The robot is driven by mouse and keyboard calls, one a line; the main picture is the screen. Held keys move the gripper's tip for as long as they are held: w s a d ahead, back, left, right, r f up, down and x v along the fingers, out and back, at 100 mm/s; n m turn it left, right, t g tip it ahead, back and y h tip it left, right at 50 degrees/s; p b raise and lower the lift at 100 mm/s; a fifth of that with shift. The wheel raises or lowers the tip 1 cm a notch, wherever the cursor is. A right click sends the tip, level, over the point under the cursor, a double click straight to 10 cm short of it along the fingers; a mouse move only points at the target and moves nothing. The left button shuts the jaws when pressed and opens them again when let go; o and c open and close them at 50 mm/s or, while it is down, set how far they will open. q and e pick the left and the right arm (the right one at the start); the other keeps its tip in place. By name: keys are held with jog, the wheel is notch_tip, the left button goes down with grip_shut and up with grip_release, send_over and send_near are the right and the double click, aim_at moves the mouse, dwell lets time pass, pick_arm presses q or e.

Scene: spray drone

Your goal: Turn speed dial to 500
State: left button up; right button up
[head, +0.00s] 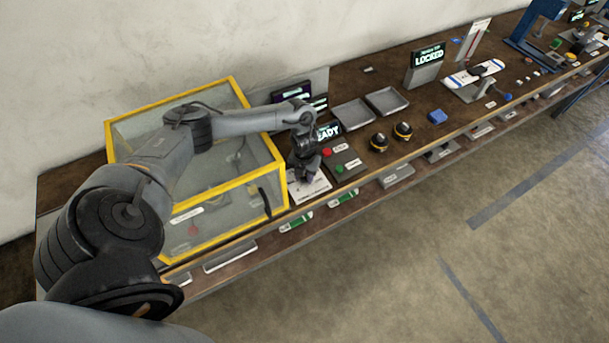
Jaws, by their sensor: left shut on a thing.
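My left arm reaches in from the left across a yellow-framed clear box. Its gripper (306,172) points down over a pale dial plate (310,188) at the front of the bench, just right of the box. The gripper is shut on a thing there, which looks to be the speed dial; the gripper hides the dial. The dial's setting cannot be read. A screen reading READY (329,131) stands behind the gripper, partly covered by my arm. My right gripper is not in view.
The yellow-framed box (225,238) stands close on the left. A panel with a red button (327,152) and a green button (339,169) is right beside the gripper. Grey trays (353,114), two black-and-yellow round things (379,142) and a LOCKED screen (428,57) stand further right.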

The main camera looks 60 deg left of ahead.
pick_arm(q)
jog(key=o, duration=1)
jog(key=shift+o, duration=0.2)
notch_tip(320, 180, up, 11)
jog(key=p, duration=0.1)
jog(key=shift+p, duration=0.4)
